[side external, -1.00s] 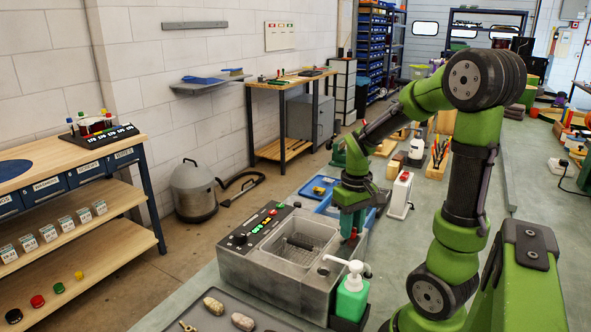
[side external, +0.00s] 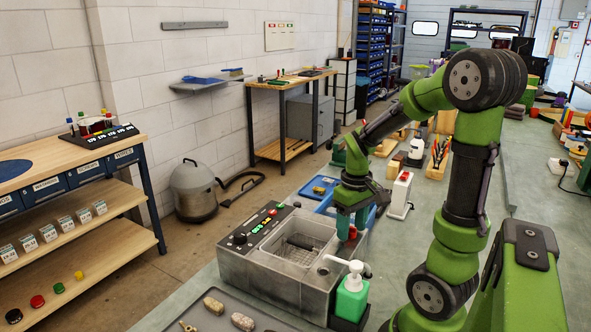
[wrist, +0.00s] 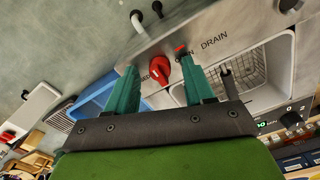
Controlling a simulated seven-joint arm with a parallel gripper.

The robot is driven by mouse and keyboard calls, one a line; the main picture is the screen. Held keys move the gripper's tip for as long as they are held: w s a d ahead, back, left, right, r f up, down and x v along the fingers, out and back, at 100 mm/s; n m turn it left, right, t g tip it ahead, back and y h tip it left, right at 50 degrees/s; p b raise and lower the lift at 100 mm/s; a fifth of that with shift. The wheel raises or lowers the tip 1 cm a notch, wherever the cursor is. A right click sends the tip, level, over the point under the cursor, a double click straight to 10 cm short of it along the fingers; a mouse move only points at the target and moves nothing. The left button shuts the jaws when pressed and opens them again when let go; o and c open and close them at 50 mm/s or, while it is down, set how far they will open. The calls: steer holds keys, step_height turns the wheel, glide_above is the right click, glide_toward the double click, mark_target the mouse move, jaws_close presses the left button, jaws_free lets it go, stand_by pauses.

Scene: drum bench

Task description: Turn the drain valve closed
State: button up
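The drain valve is a red knob (wrist: 160,70) on the metal panel of the sink unit, below the word DRAIN in the wrist view. A label at its left is partly covered, and the OPEN label at its right is partly behind a finger. A small red mark shows at the panel's upper right of the knob. My gripper (wrist: 157,68) is open, with one green finger on each side of the knob and visible gaps between. In the side external view my gripper (side external: 356,222) is just above the knob (side external: 352,233).
The sink unit (side external: 232,272) has a basin with a wire basket (side external: 300,243) and a row of controls. A green soap bottle (side external: 351,298) stands at its near right. A blue tray (side external: 322,188) lies behind it.

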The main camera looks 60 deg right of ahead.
step_height(320, 180, up, 17)
stand_by(0.7)
steer(key=shift+f, duration=0.1)
steer(key=w+a+f+t+y, duration=0.1)
steer(key=a+f+t, duration=0.1)
steer(key=a, duration=0.8)
steer(key=w+a+f+t+y, duration=0.1)
steer(key=a+t, duration=0.4)
steer(key=a, duration=0.5)
steer(key=shift+a+f, duration=0.3)
steer(key=shift+f, duration=0.55)
